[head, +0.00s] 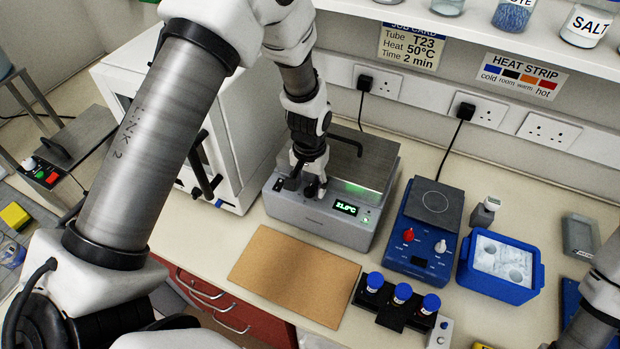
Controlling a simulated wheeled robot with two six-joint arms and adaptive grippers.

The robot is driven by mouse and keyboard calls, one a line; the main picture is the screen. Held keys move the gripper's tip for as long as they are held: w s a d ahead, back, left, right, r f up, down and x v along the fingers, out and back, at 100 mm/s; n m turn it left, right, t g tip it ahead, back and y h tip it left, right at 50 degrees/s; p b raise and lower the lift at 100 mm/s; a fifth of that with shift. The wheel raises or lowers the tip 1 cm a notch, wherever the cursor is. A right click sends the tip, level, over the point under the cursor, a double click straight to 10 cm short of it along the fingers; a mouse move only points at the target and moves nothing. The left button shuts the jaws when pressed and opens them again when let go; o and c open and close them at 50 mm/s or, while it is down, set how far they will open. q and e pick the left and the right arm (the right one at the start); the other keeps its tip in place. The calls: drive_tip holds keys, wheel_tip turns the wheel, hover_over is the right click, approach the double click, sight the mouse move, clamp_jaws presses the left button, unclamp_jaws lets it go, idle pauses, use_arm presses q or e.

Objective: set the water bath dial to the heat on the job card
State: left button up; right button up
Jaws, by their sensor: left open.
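The grey water bath (319,218) stands at the middle of the bench, with a green-lit display (346,208) on its front that seems to read 31.0°C, though the first digit is hard to make out. My right gripper is out of view; only part of that arm shows at lower right.
A blue hotplate-like device (424,232) with red and white knobs stands right of the bath. Beyond it is a blue ice box (500,266). A rack with blue-capped tubes (402,293) and a brown mat (293,274) lie in front. A white cabinet (225,120) stands close on the left.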

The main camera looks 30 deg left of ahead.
use_arm(q)
drive_tip(key=shift+w+f, duration=0.2)
drive_tip(key=shift+f, duration=0.05)
drive_tip(key=shift+s+r, duration=0.1)
drive_tip(key=shift+s, duration=0.15)
drive_tip(key=shift+c, duration=0.4)
drive_tip(key=shift+s+r, duration=0.15)
drive_tip(key=shift+s, duration=0.1)
clamp_jaws()
